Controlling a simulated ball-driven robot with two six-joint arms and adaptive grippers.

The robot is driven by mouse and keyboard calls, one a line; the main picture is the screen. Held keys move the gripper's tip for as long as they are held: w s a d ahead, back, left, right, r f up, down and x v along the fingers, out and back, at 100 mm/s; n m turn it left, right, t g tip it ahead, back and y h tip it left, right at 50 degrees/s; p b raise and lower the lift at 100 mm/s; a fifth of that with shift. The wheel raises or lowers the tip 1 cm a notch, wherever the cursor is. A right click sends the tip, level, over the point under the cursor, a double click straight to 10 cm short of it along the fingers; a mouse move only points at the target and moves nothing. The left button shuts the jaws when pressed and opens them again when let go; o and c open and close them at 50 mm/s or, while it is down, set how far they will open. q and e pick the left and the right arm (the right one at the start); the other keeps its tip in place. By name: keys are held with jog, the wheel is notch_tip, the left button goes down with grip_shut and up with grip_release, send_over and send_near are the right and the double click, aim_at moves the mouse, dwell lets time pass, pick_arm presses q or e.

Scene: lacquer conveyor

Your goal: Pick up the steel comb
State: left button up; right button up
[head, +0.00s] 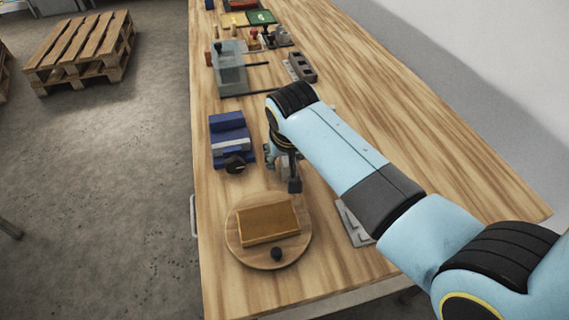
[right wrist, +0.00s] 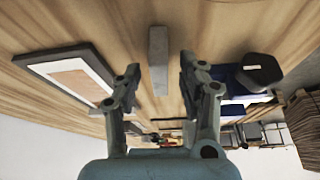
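In the right wrist view, a plain grey bar (right wrist: 158,58), which looks like the steel comb, lies on the wooden table between my right gripper's fingers. No teeth can be made out. My right gripper (right wrist: 160,78) is open, with one finger on each side of the bar and visible gaps. In the head view, my right gripper (head: 284,172) hangs low over the table, right of the blue block device; the bar is largely hidden there by the gripper and arm. My left gripper is not in view.
A blue device with a black knob (head: 228,140) stands just left of my gripper. A round wooden board (head: 240,259) with a wooden block is nearer. A grey-framed panel (head: 352,222) lies partly under my arm.

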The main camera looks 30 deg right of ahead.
grip_shut()
jog(key=shift+r, duration=0.15)
